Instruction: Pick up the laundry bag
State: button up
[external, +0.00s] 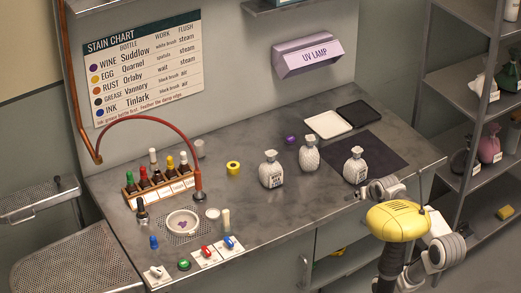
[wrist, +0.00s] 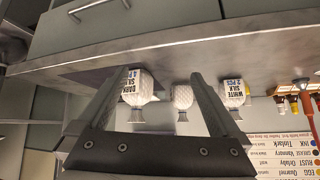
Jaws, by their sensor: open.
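Three pale, quilted laundry bags with tied necks stand on the grey worktop. The right one (external: 355,167) sits at the dark mat; in the wrist view, where things appear upside down, its label reads DARK SILK 4 PCS (wrist: 138,88). The left one (external: 271,170) is labelled WHITE SILK 2 PCS (wrist: 232,92). The third (external: 309,154) stands farther back and shows between them in the wrist view (wrist: 182,97); I see no label on it. My gripper (wrist: 153,78) is open and empty, at the worktop's right front, apart from the bags.
A bottle rack (external: 160,190), white dish (external: 182,223) and switches (external: 207,252) fill the left. Shelves (external: 465,175) with other bags stand right. A UV lamp (external: 307,58) hangs behind.

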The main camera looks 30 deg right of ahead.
jog(key=w+d+r+m+t+h+p, duration=0.1)
jog(key=w+d+r+m+h+p, duration=0.2)
jog(key=d+r, duration=0.6)
jog(key=w+d+r+m+t+h+p, duration=0.25)
jog(key=d+r, duration=0.25)
jog(key=d, duration=0.7)
jog(key=n+t+y+p, duration=0.2)
jog(key=n+y+p, duration=0.65)
jog(key=n, duration=0.25)
send_near(362, 168)
jog(key=shift+g+y, duration=0.25)
jog(key=shift+y, duration=0.05)
jog(key=b+x, duration=0.1)
jog(key=x, duration=0.2)
jog(key=b+x, duration=0.2)
jog(key=x, duration=0.2)
jog(key=b+x, duration=0.1)
jog(key=x, duration=0.3)
jog(key=shift+w+d+r, duration=0.1)
jog(key=shift+d+r, duration=0.1)
jog(key=shift+r, duration=0.05)
jog(key=shift+b+x, duration=1.2)
jog(key=shift+x, duration=1.65)
jog(key=shift+d, duration=0.15)
jog(key=c, duration=1.2)
jog(key=shift+c, duration=0.2)
